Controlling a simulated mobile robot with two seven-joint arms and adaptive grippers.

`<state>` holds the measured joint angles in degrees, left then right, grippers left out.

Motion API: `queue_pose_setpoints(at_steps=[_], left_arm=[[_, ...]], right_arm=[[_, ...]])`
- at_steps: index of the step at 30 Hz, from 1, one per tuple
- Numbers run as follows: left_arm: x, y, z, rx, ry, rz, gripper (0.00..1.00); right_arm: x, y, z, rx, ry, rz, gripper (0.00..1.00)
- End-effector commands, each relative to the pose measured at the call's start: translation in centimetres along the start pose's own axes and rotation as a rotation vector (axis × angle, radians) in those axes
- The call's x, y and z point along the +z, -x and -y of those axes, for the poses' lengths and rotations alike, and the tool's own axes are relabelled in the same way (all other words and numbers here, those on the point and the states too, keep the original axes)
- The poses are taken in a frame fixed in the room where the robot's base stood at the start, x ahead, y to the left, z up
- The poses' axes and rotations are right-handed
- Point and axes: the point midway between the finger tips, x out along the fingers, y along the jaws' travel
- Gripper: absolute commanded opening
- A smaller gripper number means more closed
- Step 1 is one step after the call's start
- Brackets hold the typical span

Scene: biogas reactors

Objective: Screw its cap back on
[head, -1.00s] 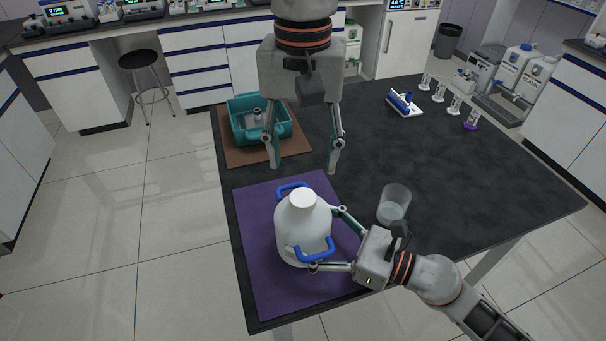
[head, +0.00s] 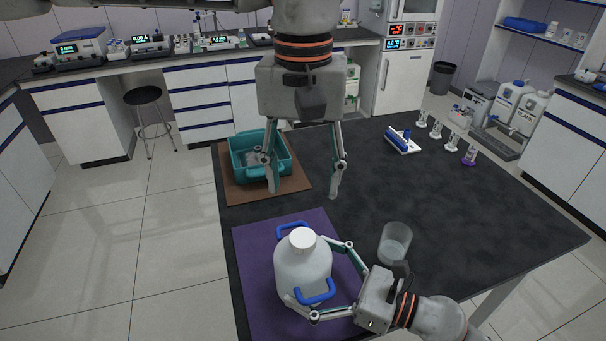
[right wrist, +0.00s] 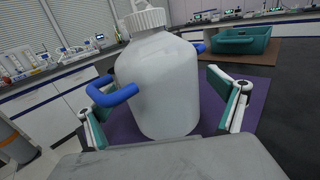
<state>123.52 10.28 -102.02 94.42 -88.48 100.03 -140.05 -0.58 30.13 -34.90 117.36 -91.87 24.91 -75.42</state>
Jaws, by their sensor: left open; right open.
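A white jug (head: 290,278) with two blue handles stands upright on a purple mat (head: 252,235). A white cap (head: 302,238) sits on its neck; its ribbed side shows in the right wrist view (right wrist: 145,20). I cannot tell how tight it is. My right gripper (head: 319,272) is open, low beside the jug, with one finger on each side of it; the right wrist view shows gaps between fingers and jug. My left gripper (head: 303,193) is open and empty, pointing down over the dark table, behind the jug in the picture.
A teal bin (head: 283,170) with something inside stands on a brown mat (head: 235,192) at the back left. A clear beaker (head: 396,240) stands right of the jug. A blue rack (head: 402,140) and several small vials are farther back. The table's middle right is clear.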

Motion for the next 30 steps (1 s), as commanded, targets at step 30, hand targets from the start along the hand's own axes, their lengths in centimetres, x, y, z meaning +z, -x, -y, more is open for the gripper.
queue_pose_setpoints(at_steps=[30], left_arm=[[0.0, 0.0, 0.0, 0.000, 0.000, 0.000, 0.52]], right_arm=[[0.0, 12.0, 0.0, 0.000, 0.001, 0.000, 0.95]])
